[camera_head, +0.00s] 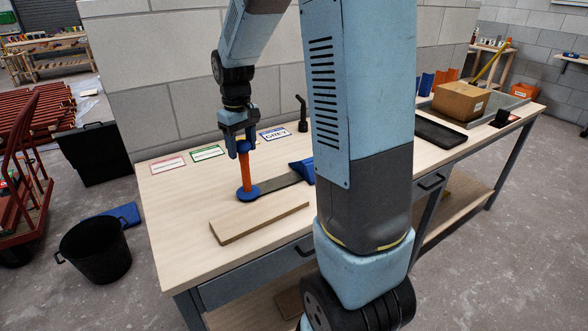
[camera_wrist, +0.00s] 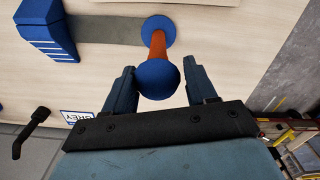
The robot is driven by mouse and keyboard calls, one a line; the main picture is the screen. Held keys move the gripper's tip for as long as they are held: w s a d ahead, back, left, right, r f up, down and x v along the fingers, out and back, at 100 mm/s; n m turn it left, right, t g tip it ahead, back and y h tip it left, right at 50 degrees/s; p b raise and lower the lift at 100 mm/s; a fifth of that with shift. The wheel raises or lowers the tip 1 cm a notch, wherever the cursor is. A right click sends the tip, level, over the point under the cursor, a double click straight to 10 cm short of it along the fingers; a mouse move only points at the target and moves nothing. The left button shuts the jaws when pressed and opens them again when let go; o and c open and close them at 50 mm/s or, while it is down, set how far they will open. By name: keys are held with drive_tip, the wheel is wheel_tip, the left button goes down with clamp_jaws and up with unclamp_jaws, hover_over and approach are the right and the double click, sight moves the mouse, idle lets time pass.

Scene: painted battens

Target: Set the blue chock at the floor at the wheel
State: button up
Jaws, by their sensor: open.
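The blue chock (camera_head: 301,171) lies on the workbench, partly hidden behind my arm in the head view. In the wrist view it is a blue wedge with white stripes (camera_wrist: 46,30). A flat grey strip (camera_wrist: 105,29) runs from it to a blue disc, from which an orange post (camera_head: 244,172) with a blue ball (camera_wrist: 157,79) rises upright. My gripper (camera_head: 240,148) is open at the top of the post, its fingers on either side of the ball with gaps showing in the wrist view. A dark wheel (camera_head: 18,247) shows under the red cart at the far left.
A wooden board (camera_head: 258,222) lies in front of the post on the bench (camera_head: 178,220). Several labelled cards, a black tray (camera_head: 440,133) and a cardboard box (camera_head: 460,101) are also on it. A black bucket (camera_head: 95,250) and a blue flat piece (camera_head: 124,215) are on the floor at left.

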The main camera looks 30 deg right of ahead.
sight(244, 159)
drive_tip(key=shift+w+d+f, duration=0.1)
drive_tip(key=shift+w+f, duration=0.05)
drive_tip(key=shift+f, duration=2.45)
drive_tip(key=shift+c, duration=0.2)
clamp_jaws()
drive_tip(key=shift+r, duration=0.1)
